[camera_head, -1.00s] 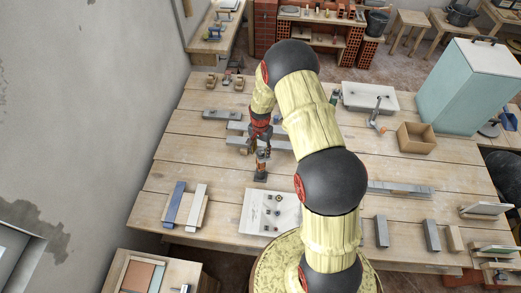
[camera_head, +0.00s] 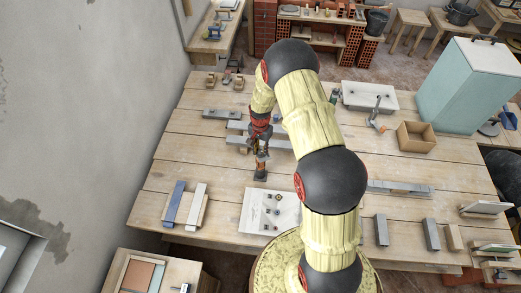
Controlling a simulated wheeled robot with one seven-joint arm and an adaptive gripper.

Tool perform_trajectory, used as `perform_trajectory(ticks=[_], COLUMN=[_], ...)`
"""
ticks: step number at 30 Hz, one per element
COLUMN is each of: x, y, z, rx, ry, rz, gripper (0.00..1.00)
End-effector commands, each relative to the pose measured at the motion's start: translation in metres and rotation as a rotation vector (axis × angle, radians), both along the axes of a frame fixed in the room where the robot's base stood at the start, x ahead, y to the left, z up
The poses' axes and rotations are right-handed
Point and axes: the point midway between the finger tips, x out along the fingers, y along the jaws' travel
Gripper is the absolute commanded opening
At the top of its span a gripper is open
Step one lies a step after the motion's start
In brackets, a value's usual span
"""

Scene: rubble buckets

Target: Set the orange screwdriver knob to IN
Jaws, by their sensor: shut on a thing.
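The orange screwdriver (camera_head: 263,158) stands upright on the wooden table on a dark base (camera_head: 260,175), just left of the middle of the view. My gripper (camera_head: 261,150) points down on it from above, at the end of my pale yellow arm. Its jaws are shut on the screwdriver's orange knob. The fingers cover part of the orange, and any IN mark is too small to make out.
A white sheet with small parts (camera_head: 275,196) lies just in front. Blue and white bars (camera_head: 186,205) lie to the left, grey bars (camera_head: 240,140) behind. A cardboard box (camera_head: 416,137) and teal cabinet (camera_head: 470,85) stand right. My arm hides the table's middle.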

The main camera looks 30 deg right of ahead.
Motion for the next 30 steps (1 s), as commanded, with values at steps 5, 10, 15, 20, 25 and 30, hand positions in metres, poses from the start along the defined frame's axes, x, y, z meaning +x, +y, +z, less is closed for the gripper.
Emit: perform_trajectory(ticks=[5,10,15,20,25,30], x=[0.0001,0.0003,0.0004,0.0002,0.0005,0.0006], y=[0.0,0.0,-0.0001,-0.0001,-0.0002,-0.0002], z=[-0.0001,-0.0011,-0.0027,-0.0037,-0.0036,-0.0029], rx=[0.0,-0.001,0.0,-0.001,0.0,-0.001], ry=[0.0,-0.001,-0.001,-0.001,0.0,-0.001], rz=[0.004,0.04,0.127,0.254,0.41,0.56], gripper=[0.0,0.0,0.0,0.0,0.0,0.0])
